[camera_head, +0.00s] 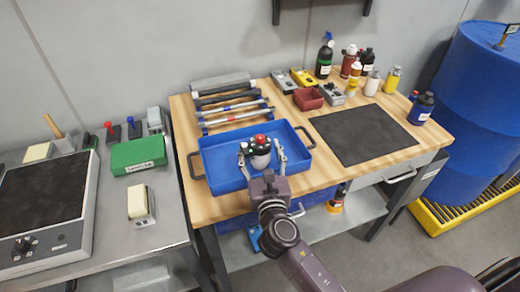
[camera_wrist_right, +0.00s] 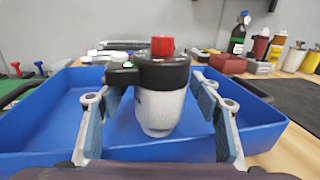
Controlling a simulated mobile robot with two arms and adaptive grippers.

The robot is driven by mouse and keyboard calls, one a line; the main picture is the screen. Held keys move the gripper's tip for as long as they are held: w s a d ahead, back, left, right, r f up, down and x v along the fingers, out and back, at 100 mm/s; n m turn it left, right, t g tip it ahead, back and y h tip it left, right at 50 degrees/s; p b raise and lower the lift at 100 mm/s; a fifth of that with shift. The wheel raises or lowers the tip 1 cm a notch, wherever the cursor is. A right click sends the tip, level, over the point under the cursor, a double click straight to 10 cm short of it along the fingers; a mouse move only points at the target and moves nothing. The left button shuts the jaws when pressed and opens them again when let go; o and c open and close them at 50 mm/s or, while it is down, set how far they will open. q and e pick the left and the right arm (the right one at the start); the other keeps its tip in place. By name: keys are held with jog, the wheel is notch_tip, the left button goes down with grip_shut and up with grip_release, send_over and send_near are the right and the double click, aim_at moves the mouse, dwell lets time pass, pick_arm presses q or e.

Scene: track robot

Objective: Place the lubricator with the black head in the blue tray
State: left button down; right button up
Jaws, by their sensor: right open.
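The lubricator (camera_head: 261,161) has a white body, a black head and a red cap. It stands upright inside the blue tray (camera_head: 220,174), near its middle. The right wrist view shows the lubricator (camera_wrist_right: 160,108) close up, with the blue tray (camera_wrist_right: 40,125) around it. My right gripper (camera_head: 261,153) is open, with one finger on each side of the lubricator. In the right wrist view the fingers (camera_wrist_right: 158,105) appear apart from its body. My left gripper is not in view.
The tray sits on a wooden bench beside a dark mat (camera_head: 362,133). Rods on a rack (camera_head: 232,110) lie behind it. Several bottles and a red bin (camera_head: 308,99) stand at the back. A green box (camera_head: 138,154) is on the left table. A blue barrel (camera_head: 478,90) stands right.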

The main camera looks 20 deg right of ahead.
jog(key=shift+s, duration=0.3)
jog(key=s, duration=0.3)
jog(key=s+a+b, duration=0.1)
jog(key=s, duration=0.3)
jog(key=s+b, duration=0.1)
jog(key=s, duration=0.2)
jog(key=shift+s+a, duration=0.2)
jog(key=shift+a, duration=0.2)
jog(key=shift+s+r, duration=0.2)
jog(key=shift+s, duration=0.25)
